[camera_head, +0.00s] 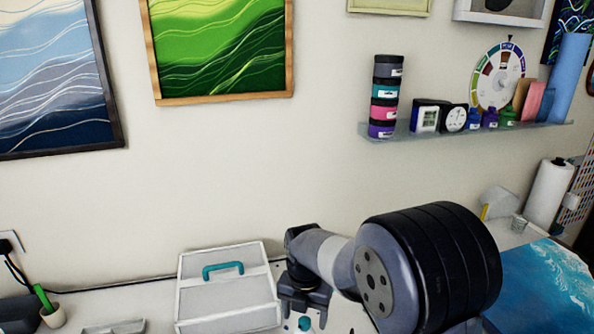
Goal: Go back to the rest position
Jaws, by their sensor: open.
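My gripper (303,303) is at the bottom centre of the head view, pointing down over the white worktop. Its jaws are small and dark here, and they stand open. A small teal thing (305,323) shows just below the jaws; I cannot tell whether it touches them. My arm's large dark joint hides the worktop to the right of the gripper.
A white box with a teal handle (227,290) stands just left of my gripper. A blue wave panel (545,285) lies at the right, partly behind my arm. A paper roll (549,193) stands beyond it. A wall shelf (470,132) holds stacked jars and small bottles.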

